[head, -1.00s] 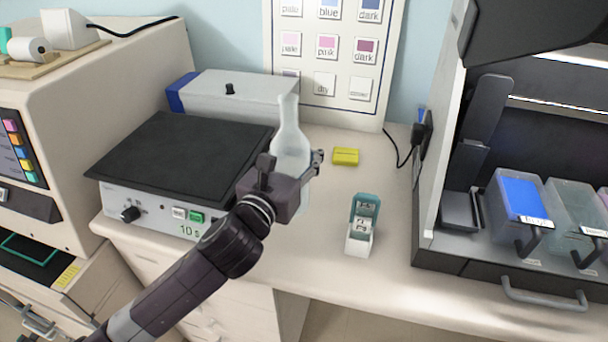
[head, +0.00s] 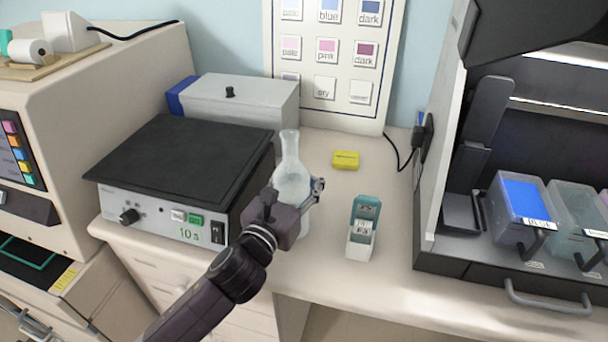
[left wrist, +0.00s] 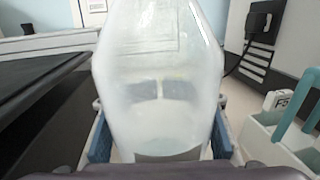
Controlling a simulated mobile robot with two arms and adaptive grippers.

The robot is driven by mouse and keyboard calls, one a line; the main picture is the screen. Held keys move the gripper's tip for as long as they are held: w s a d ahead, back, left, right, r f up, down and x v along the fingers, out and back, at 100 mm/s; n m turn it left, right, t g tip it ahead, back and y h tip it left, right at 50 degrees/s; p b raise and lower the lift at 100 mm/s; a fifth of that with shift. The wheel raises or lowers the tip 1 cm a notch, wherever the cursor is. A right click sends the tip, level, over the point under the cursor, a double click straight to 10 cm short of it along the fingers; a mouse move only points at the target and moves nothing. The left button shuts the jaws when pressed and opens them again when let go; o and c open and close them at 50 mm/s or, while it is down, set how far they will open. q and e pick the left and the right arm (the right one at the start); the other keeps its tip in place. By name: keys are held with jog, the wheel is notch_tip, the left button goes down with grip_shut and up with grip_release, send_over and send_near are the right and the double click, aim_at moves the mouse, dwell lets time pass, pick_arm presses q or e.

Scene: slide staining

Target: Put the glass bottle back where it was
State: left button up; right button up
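The glass bottle (head: 291,180) is pale and translucent, with a narrow neck and a wide body. It stands upright in my left gripper (head: 299,203), between the black-topped box and the small teal-lidded box. In the left wrist view the bottle (left wrist: 158,80) fills the middle, with a blue-padded finger on each side of its lower body. The left gripper (left wrist: 158,145) is shut on it. The bottle's base is partly hidden by the gripper, so I cannot tell whether it touches the bench. My right gripper is not in view.
The black-topped box (head: 185,160) stands just left of the bottle. A grey box (head: 245,97) is behind. A yellow block (head: 345,160) and the teal-lidded box (head: 362,230) are to the right on the bench (head: 330,262).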

aim_at(292, 187)
pick_arm(q)
jog(key=o, duration=0.7)
jog(key=b+v, duration=0.1)
jog(key=v, duration=1.1)
